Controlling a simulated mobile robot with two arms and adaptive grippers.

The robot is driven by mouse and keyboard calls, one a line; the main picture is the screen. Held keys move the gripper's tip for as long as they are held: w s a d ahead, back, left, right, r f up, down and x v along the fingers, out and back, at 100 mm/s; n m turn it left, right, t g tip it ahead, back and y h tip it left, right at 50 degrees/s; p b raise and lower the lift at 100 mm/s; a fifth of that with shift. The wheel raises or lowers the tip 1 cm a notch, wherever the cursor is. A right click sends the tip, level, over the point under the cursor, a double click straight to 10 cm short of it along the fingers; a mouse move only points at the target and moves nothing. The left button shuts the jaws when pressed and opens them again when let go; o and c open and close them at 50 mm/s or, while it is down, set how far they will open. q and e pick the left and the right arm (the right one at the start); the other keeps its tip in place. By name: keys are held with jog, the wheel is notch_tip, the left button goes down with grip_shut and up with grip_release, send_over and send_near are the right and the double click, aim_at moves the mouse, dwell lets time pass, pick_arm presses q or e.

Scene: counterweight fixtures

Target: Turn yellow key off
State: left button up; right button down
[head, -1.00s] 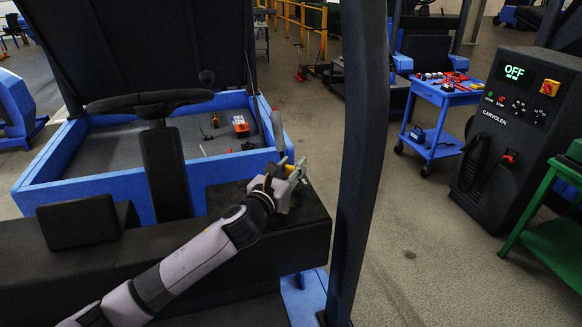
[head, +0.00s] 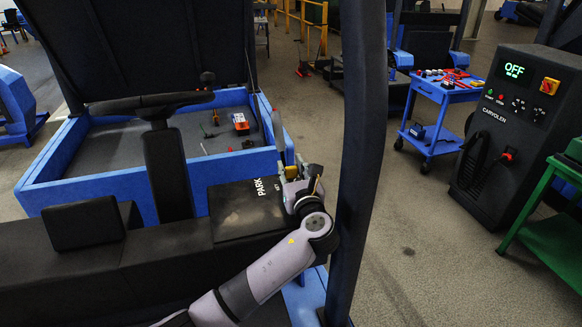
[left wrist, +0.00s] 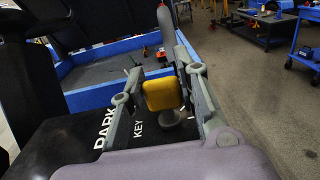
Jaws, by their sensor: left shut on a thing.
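The yellow key (left wrist: 162,94) is a flat square-headed piece on a round grey base, upright on the black console panel (head: 244,207). In the left wrist view it sits between the two fingers of my left gripper (left wrist: 158,92), which is shut on it. The word KEY shows on the panel beside it. In the head view my left gripper (head: 301,172) is at the right end of the panel and mostly hides the key. My right gripper is not in view.
A grey lever (head: 278,132) stands just behind my left gripper. A dark post (head: 354,160) rises close to its right. A steering wheel (head: 150,102) and a blue-walled bed (head: 120,183) lie left and behind. A charger cabinet (head: 515,130) reading OFF stands far right.

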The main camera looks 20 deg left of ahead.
pick_arm(q)
jog(key=shift+n+y, duration=0.3)
jog(key=shift+y, duration=0.1)
jog(key=o, duration=1.2)
jog(key=v, duration=1.2)
jog(key=shift+r, duration=0.15)
jog(key=shift+d, duration=0.1)
